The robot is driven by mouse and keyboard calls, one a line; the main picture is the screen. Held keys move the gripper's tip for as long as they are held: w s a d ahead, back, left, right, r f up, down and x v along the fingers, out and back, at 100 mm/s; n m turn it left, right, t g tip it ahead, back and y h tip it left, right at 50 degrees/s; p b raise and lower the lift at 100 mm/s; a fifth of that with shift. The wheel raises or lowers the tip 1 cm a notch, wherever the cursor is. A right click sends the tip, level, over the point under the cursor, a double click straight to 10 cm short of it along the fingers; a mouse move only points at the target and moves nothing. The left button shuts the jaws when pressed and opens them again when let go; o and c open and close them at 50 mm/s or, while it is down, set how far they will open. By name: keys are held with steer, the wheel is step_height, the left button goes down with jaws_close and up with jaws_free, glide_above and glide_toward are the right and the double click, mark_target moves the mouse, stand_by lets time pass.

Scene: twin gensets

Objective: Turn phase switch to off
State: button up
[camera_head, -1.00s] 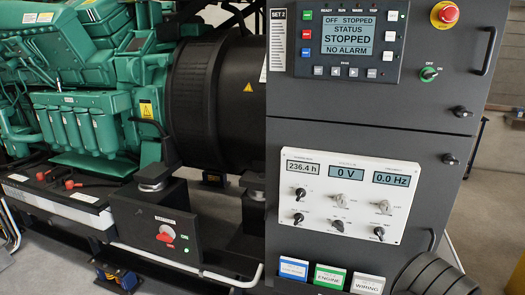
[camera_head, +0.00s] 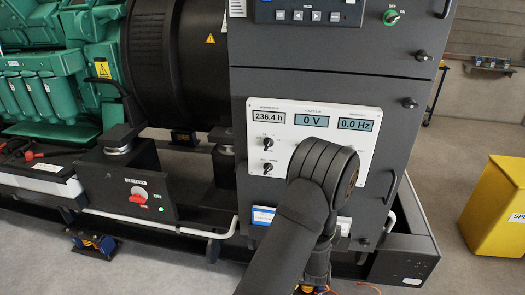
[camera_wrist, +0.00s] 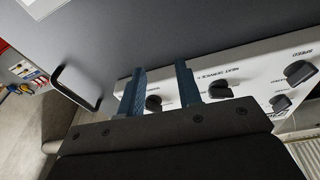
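A white instrument panel (camera_head: 262,187) on the dark cabinet carries rotary knobs; its displays read 236.4 h, 0 V and 0.0 Hz. In the head view I see a black upper-left knob (camera_head: 267,143) and a lower-left knob (camera_head: 267,168); my arm hides the others. I cannot read which knob is the phase switch. In the wrist view, my gripper (camera_wrist: 160,82) is open and empty, its two blue fingers apart in front of the panel. One dark knob (camera_wrist: 153,103) shows between the fingers, another (camera_wrist: 220,89) beside the right finger, and two more lie farther right.
The red battery switch box (camera_head: 138,197) is at left. A yellow bin (camera_head: 500,208) stands at right, with open floor between it and the cabinet.

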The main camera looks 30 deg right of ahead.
steer(key=w+a+r+m+h, duration=0.1)
steer(key=w+a+r, duration=0.3)
steer(key=a, duration=0.3)
steer(key=w+a+r+m, duration=0.2)
steer(key=w+a+r, duration=0.15)
steer(key=a, duration=0.35)
steer(key=m+h, duration=0.2)
glide_toward(267, 148)
steer(key=x, duration=0.8)
steer(key=shift+w+d+r, duration=0.15)
jaws_close()
